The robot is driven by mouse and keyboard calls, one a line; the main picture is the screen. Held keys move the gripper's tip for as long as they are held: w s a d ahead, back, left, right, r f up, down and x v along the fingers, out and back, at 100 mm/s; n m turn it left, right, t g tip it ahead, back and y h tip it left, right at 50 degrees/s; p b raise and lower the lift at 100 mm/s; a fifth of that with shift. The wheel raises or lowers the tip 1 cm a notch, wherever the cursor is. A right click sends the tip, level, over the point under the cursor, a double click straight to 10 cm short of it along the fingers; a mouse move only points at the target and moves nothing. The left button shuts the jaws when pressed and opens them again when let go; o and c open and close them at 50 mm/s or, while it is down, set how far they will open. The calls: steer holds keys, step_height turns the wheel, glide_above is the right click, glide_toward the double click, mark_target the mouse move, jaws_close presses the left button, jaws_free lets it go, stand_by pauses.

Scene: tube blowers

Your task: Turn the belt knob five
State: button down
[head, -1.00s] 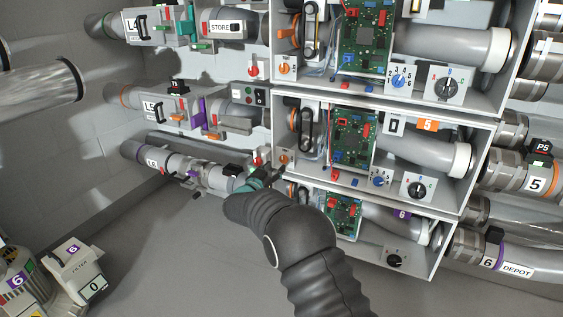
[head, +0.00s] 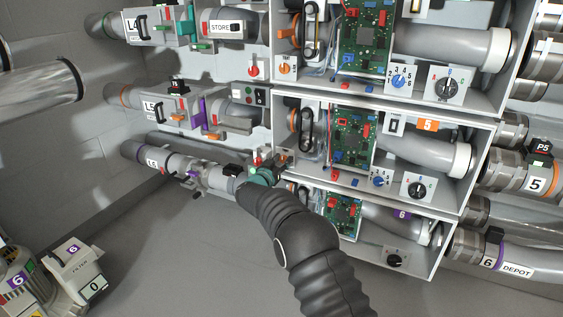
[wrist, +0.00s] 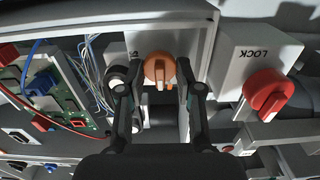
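The belt knob of box five is a round orange knob (wrist: 158,70) with a raised grip bar. It sits on a pale plate at the edge of the box in the wrist view. My gripper (wrist: 155,84) is open, one finger on each side of the knob, with gaps visible. Whether the fingertips reach level with the knob is hard to tell. In the head view my gripper (head: 281,158) is at the left edge of the middle box (head: 478,168), which bears an orange 5 label (head: 428,125). It largely hides the knob there.
A red LOCK knob (wrist: 268,94) on a grey block stands close to the right of my gripper in the wrist view. A green circuit board (head: 350,137) and blue wires (wrist: 35,60) are inside the box. Another open box (head: 440,245) lies below.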

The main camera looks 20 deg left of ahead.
steer(key=shift+m+b, duration=0.3)
steer(key=shift+m, duration=0.1)
steer(key=m+b, duration=0.2)
steer(key=m, duration=0.1)
steer(key=shift+d+f, duration=0.1)
steer(key=shift+f, duration=0.05)
steer(key=m+b, duration=0.2)
steer(key=m, duration=0.5)
steer(key=m+b, duration=0.3)
steer(key=m, duration=0.4)
steer(key=shift+d+f, duration=0.15)
steer(key=shift+d, duration=0.05)
steer(key=shift+m, duration=0.3)
steer(key=c, duration=1.1)
jaws_free()
